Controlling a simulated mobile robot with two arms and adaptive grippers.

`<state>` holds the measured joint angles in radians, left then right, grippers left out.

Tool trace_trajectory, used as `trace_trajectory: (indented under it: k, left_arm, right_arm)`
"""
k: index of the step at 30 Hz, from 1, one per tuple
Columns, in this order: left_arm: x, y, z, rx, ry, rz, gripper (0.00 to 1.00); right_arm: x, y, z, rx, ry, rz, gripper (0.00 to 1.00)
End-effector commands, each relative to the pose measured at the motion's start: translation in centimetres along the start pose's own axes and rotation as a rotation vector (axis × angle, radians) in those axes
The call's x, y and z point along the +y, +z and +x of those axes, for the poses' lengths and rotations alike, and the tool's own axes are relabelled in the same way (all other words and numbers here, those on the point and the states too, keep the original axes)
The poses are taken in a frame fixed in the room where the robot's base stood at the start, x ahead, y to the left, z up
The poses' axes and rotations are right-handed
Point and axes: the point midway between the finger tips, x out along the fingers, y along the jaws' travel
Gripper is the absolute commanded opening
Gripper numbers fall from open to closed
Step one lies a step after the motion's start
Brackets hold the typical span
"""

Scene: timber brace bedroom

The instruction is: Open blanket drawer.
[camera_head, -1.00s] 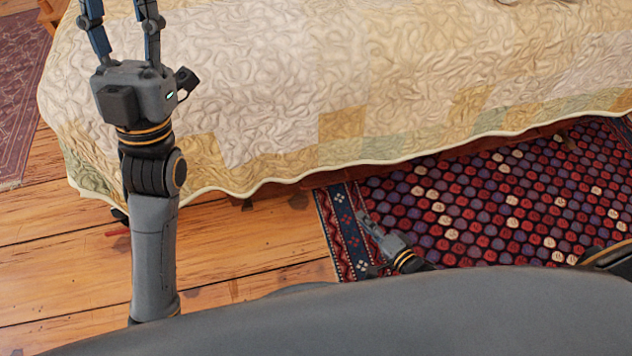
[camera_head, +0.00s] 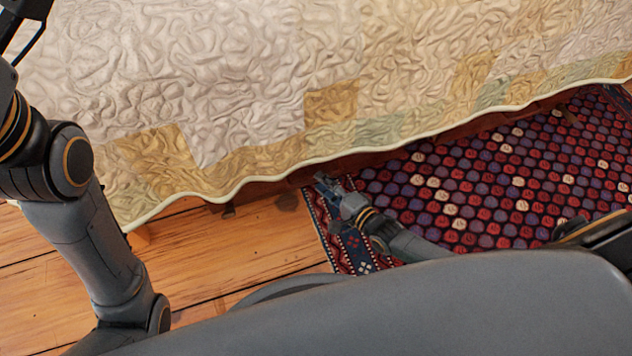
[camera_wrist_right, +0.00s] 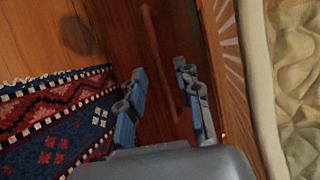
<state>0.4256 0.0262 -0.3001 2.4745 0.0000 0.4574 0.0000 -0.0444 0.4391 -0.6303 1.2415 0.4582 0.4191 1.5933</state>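The blanket drawer's wooden front (camera_wrist_right: 185,25) shows under the bed in the right wrist view. A thin curved reddish handle (camera_wrist_right: 151,25) runs along it. My right gripper (camera_wrist_right: 161,80) is open, with one finger on either side of the handle's line in the picture; I cannot see contact. In the head view my right gripper (camera_head: 328,187) is low beside the bed, just below the quilt's hem, over the rug's corner. The quilt hides most of the drawer there. My left gripper (camera_head: 22,25) is cut off at the top left, over the bed; its opening cannot be judged.
The quilted bed (camera_head: 240,70) fills the upper head view, its hem hanging over the bed's side. A patterned rug (camera_head: 480,180) lies along the bed at the right. Bare wooden floor (camera_head: 250,245) is clear to the left of the rug.

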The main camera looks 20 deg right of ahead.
Motion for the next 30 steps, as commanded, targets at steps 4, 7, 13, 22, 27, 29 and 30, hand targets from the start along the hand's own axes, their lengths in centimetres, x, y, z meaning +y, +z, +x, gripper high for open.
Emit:
trace_trajectory:
  k: [4,7,13,22,27,29,30]
  left_arm:
    - [0.3,-0.9,0.3,0.034,0.012,0.004,0.40]
    - [0.4,-1.1,0.6,0.044,0.016,0.006,0.40]
    - [0.4,-1.3,0.8,0.049,0.019,0.007,0.40]
    - [0.4,-1.2,0.8,0.048,0.019,0.007,0.40]
    - [0.5,-1.2,0.8,0.048,0.019,0.006,0.40]
    - [0.5,-1.2,0.8,0.048,0.019,0.006,0.40]
    - [0.5,-1.2,0.8,0.048,0.019,0.006,0.40]
  right_arm:
    - [0.3,0.0,2.2,0.001,-0.001,0.000,0.34]
    - [0.2,-0.1,3.0,0.000,0.001,-0.001,0.34]
    - [0.0,0.0,3.4,0.000,0.002,0.000,0.34]
    - [0.0,0.0,3.4,0.000,0.001,-0.001,0.05]
    - [0.0,0.0,3.3,0.000,0.002,-0.001,0.00]
    - [0.0,0.0,3.3,0.000,0.002,-0.001,0.00]
    - [0.1,0.0,3.3,0.000,0.002,-0.001,0.00]
